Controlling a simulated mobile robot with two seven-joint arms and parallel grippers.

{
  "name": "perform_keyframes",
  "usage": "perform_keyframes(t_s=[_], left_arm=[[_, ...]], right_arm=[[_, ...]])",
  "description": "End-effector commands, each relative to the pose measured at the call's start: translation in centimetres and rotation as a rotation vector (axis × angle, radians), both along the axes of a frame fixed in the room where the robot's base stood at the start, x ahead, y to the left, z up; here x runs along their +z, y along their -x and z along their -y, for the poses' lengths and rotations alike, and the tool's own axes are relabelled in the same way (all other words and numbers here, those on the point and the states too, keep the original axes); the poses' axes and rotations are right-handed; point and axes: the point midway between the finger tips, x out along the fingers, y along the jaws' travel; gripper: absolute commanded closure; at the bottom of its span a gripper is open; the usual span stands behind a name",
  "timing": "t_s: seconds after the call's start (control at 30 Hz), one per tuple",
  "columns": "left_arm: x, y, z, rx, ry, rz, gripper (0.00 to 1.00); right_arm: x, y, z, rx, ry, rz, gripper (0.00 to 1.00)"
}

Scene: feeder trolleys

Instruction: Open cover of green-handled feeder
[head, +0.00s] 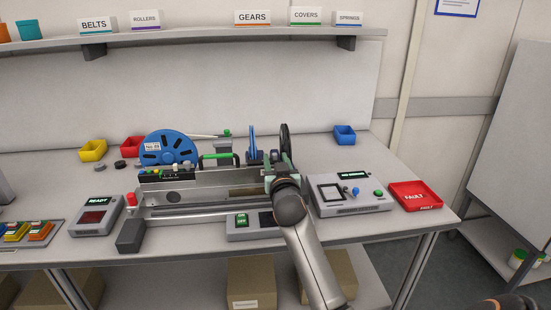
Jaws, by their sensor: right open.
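A feeder machine stands at the middle of the bench, with a long metal body (210,186). A green handle bar (217,156) lies along its top, left of my right gripper. Whether the cover under it is raised or closed is too small to tell. My right gripper (277,162) is at the right end of the feeder, close to the dark and blue reels there. It is open, and I see nothing held in it. My wrist and forearm hide part of the feeder's right end. My left gripper is out of view.
A blue reel (169,148) stands at the feeder's left. A control box (350,207) and a red fault tray (416,196) lie to the right. A ready box (96,215) is at the left. Yellow (92,150) and blue (344,135) bins stand at the back.

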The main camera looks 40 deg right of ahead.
Motion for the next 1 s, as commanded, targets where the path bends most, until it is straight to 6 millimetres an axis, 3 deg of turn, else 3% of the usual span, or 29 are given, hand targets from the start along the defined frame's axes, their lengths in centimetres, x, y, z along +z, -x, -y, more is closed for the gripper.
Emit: perform_keyframes(t_s=[0.47,0.9,1.0], left_arm=[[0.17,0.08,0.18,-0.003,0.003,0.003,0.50],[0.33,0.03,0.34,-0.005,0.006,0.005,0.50],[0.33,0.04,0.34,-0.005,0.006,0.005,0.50]], right_arm=[[0.02,-1.01,0.63,0.000,0.001,0.000,0.53],[0.00,-0.99,0.59,0.000,0.001,-0.001,1.00],[0.00,-0.99,0.59,0.000,0.001,-0.001,1.00]])
